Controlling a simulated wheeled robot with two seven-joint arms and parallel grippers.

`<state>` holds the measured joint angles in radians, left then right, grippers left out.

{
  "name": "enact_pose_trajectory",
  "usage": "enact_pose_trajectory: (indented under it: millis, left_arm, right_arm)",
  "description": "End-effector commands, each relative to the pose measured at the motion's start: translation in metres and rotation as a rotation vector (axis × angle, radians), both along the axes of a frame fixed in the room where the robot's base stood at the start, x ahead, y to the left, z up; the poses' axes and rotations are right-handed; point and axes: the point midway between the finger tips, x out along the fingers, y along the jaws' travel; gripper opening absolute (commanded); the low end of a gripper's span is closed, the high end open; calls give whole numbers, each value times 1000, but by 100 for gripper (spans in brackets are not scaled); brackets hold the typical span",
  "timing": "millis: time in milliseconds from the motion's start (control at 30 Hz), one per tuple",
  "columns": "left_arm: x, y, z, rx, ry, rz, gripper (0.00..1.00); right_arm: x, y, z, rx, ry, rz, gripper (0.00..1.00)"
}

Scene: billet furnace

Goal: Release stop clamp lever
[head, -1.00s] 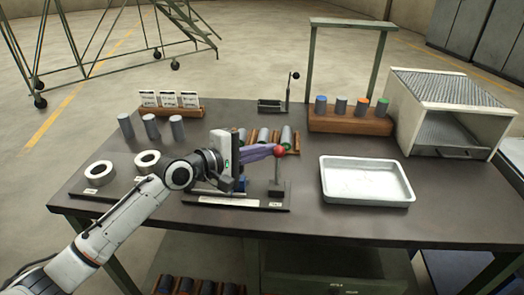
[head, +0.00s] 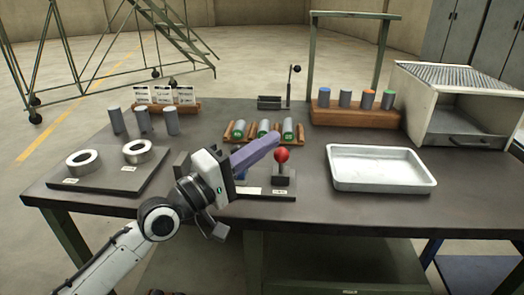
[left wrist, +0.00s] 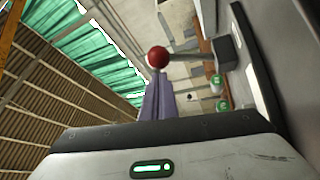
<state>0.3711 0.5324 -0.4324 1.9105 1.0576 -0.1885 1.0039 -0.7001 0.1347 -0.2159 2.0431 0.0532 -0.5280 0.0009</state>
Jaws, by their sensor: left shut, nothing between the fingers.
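The stop clamp lever has a red ball knob (head: 282,156) on a short, roughly upright rod above a dark base plate (head: 278,194) at the front middle of the bench. My left gripper (head: 274,143) has purple fingers, shut and empty, pointing right with tips close beside the knob. In the left wrist view the knob (left wrist: 158,57) appears just beyond the fingertips (left wrist: 157,82), with its rod running right to a grey block (left wrist: 228,48). I cannot tell whether the fingers touch the knob. My gripper hides part of the fixture. My right gripper is not in view.
A white tray (head: 378,186) lies right of the lever. Billets in a wooden rack (head: 250,143) lie behind it. Two rings (head: 84,163) sit on a plate at left. A furnace box (head: 462,128) and a rack of coloured-top cylinders (head: 352,115) stand at the back right.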

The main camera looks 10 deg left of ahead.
Motion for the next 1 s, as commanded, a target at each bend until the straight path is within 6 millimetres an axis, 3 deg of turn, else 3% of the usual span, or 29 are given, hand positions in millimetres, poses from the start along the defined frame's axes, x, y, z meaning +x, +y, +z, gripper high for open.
enact_pose_trajectory:
  millis: [1000]
  left_arm:
    - [-11,-3,-10,1,7,-3,0]
  right_arm:
    - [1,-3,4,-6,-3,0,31]
